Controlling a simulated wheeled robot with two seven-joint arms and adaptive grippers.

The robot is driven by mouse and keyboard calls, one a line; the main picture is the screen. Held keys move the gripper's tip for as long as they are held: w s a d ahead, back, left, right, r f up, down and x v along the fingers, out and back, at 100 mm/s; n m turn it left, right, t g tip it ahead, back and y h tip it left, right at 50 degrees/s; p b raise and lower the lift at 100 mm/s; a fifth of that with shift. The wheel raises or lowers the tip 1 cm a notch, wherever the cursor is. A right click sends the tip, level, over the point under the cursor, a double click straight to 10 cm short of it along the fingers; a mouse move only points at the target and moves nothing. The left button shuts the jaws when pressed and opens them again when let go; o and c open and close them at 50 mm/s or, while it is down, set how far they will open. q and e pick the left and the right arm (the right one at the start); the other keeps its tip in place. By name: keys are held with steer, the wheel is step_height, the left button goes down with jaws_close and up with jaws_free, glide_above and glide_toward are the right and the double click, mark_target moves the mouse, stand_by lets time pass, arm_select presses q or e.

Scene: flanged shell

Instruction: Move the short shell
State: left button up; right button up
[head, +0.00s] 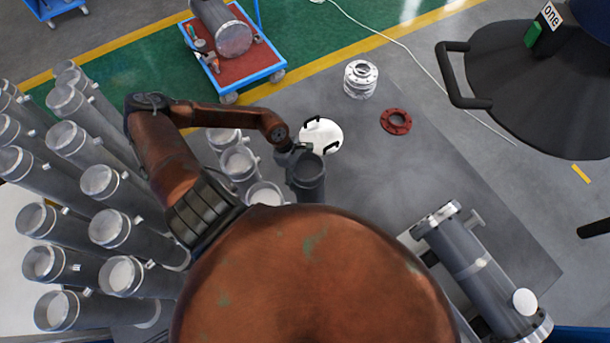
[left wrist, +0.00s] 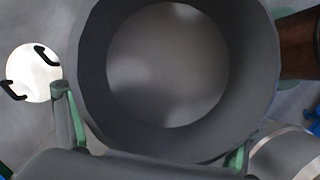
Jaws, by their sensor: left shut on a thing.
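My left gripper (head: 297,156) is shut on a short grey shell (head: 307,182), an open-ended dark cylinder. In the left wrist view the shell's round mouth and thick wall (left wrist: 94,62) fill the middle, with the grey floor seen through it. The green-edged fingers of my left gripper (left wrist: 155,132) show at either side of its lower part. In the head view the shell hangs just right of a group of standing grey shells (head: 238,162). Its lower end is hidden, so its height above the floor cannot be told. My right gripper is not in view.
A white disc with black handles (head: 328,138) lies just beyond the held shell. A red flange (head: 387,125), a silver flange stack (head: 361,90) and a long flanged shell (head: 468,255) are to the right. Many tall shells (head: 125,225) crowd the left. The grey mat's middle is clear.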

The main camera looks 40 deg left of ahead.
arm_select(q)
steer(key=shift+a+f, duration=0.15)
steer(key=shift+a, duration=0.75)
steer(key=o, duration=2.1)
steer(key=shift+d, duration=0.1)
steer(key=shift+s+d, duration=0.1)
steer(key=v, duration=1.2)
